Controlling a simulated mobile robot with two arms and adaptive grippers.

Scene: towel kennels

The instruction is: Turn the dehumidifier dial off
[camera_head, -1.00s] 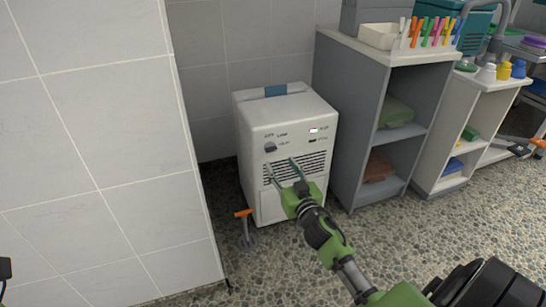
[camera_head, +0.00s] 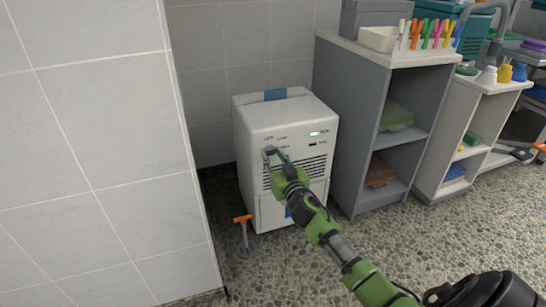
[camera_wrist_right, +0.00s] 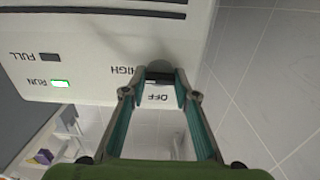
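The dehumidifier (camera_head: 262,115) is a white box on the floor against the tiled wall, with a blue strip on top and a slotted grille in front. Its dark dial (camera_wrist_right: 160,78) sits between the fingertips of my right gripper (camera_head: 274,153). In the right wrist view, the fingers (camera_wrist_right: 161,84) close in on both sides of the dial and seem to touch it. The OFF (camera_wrist_right: 158,98) and HIGH labels show beside it, upside down. The green RUN light (camera_wrist_right: 60,84) is lit and the FULL light (camera_wrist_right: 49,57) is dark. My left gripper is out of view.
A tiled wall (camera_head: 100,130) stands close on the left. A grey shelf unit (camera_head: 345,130) with folded towels stands to the right of the dehumidifier. An orange-handled tool (camera_head: 242,219) stands before its front left corner. The pebbled floor in front is otherwise clear.

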